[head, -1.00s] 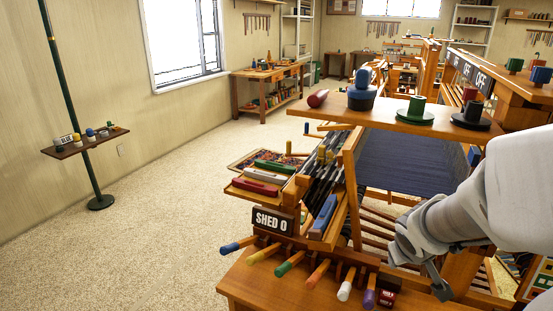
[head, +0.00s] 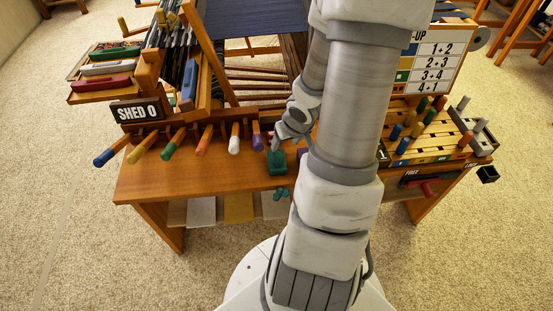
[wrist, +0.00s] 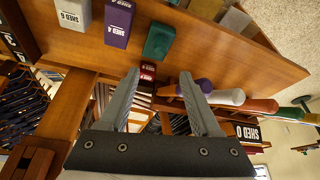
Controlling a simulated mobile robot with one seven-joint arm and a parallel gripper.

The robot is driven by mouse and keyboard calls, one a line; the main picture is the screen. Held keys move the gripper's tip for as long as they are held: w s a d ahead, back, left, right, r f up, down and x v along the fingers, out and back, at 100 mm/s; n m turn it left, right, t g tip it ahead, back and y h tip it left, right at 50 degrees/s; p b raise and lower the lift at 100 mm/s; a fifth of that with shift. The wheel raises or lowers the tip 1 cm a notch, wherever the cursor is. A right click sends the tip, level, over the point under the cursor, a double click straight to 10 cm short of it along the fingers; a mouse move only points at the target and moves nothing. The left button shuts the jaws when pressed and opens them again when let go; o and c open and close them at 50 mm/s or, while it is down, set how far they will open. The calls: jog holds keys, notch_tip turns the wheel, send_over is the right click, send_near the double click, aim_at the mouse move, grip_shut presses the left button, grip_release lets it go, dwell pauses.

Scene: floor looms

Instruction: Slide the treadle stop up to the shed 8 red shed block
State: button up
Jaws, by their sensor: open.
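A teal block (head: 277,162), which looks like the treadle stop, sits on the wooden ledge (head: 180,180); a teal knob (head: 281,193) shows at the ledge's front edge. A gap separates teal and red. My gripper (wrist: 160,78) is open and empty, its fingers pointing towards these two blocks. In the head view my arm partly hides this area.
Colored treadle handles (head: 202,140) stick out over the ledge left of the teal block. A SHED 0 sign (head: 136,110) stands behind them. A grey SHED 6 block (wrist: 73,14) is beyond the purple one. A peg board (head: 430,130) stands right of my arm.

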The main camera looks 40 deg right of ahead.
aim_at(279, 156)
jog(key=b+x, duration=1)
jog(key=x, duration=0.4)
jog(key=shift+w+d+f, duration=0.1)
jog(key=shift+w+f, duration=0.1)
jog(key=shift+f, duration=0.15)
grip_shut()
dwell(0.9)
